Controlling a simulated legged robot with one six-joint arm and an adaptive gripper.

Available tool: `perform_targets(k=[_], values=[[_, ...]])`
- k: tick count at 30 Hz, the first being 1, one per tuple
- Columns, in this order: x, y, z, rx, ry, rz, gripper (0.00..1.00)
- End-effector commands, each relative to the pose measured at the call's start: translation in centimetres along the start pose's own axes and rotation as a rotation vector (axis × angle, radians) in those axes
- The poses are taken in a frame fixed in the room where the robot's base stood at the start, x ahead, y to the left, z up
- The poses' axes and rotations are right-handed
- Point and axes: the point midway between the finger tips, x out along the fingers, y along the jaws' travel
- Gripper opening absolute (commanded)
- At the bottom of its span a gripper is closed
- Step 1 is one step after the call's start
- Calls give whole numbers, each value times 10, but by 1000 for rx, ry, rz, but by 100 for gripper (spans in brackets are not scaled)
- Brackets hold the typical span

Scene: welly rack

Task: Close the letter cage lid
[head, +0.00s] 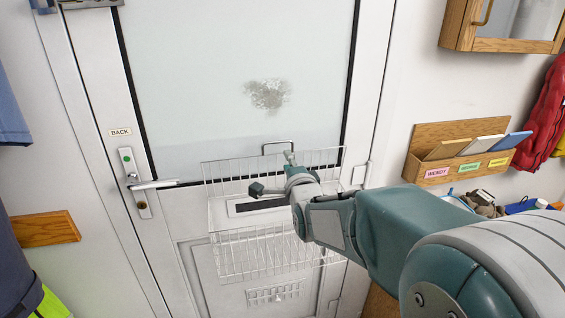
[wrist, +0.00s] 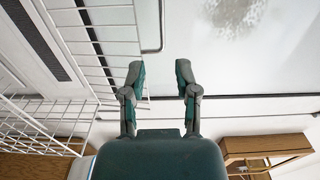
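The letter cage (head: 265,255) is a white wire basket fixed to the door below its glass pane. Its wire lid (head: 222,170) stands raised above the basket, with a dark loop handle (head: 277,144) on its top edge. In the wrist view the lid (wrist: 100,18) is at upper left and part of the handle (wrist: 161,25) is just beyond the fingers. My gripper (head: 273,173) is in front of the lid, partly covering it. In the wrist view my gripper (wrist: 159,72) is open and empty, its two fingers apart.
The letter slot (head: 260,204) shows behind the cage. A door lever (head: 155,184) sticks out at left. A wooden wall rack (head: 437,172) with name labels and a red garment (head: 548,118) are at right. Dark clothing hangs at lower left.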

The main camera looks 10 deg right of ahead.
Motion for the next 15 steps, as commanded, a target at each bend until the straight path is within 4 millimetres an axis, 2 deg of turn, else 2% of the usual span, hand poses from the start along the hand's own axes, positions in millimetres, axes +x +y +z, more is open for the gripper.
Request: perform_targets(k=[5, 15], values=[[10, -1, 4, 10, 0, -9, 40], [45, 0, 9, 4, -2, -7, 40]])
